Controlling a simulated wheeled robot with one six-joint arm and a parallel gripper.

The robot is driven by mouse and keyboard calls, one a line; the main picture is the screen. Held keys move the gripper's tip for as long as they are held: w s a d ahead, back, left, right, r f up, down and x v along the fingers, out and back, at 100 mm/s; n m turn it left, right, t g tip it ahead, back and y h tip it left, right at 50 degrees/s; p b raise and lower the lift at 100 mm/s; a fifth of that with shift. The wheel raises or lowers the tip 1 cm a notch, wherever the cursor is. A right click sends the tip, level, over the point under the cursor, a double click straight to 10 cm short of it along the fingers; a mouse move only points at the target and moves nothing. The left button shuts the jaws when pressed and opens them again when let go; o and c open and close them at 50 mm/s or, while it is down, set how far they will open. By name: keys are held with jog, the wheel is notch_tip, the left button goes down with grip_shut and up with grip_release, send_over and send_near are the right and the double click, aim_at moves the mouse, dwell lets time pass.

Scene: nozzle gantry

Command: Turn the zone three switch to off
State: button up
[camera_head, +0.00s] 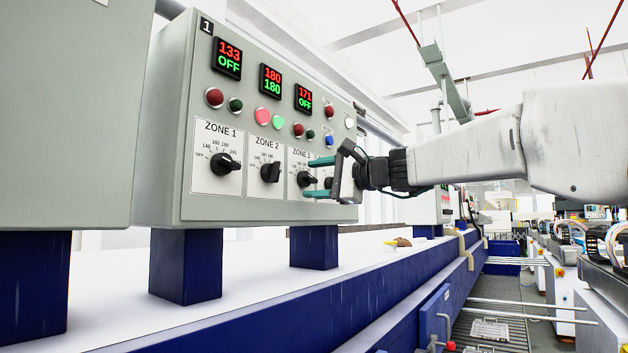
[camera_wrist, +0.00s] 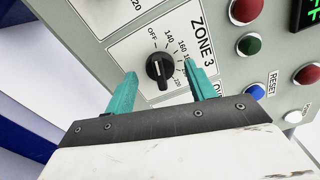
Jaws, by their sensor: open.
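The zone three switch (camera_head: 305,179) is a black rotary knob on a white dial plate on the grey control box. In the wrist view the knob (camera_wrist: 158,68) sits below the ZONE 3 label, with OFF and temperature marks around it. A light line shows on the knob, but I cannot tell surely which mark it indicates. The display (camera_head: 304,98) above reads 171 and OFF. My gripper (camera_head: 317,178) is open with teal fingers. In the wrist view my gripper (camera_wrist: 162,84) has one finger on each side of the knob, with gaps visible; depth is unclear.
The zone 1 knob (camera_head: 225,164) and zone 2 knob (camera_head: 270,172) are to the left. Red, green and blue buttons (camera_head: 329,141) lie just above the dials, and another dark knob (camera_head: 329,183) is partly hidden behind my gripper. The aisle at right is open.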

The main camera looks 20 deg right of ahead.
jog(key=v, duration=0.7)
dwell(0.3)
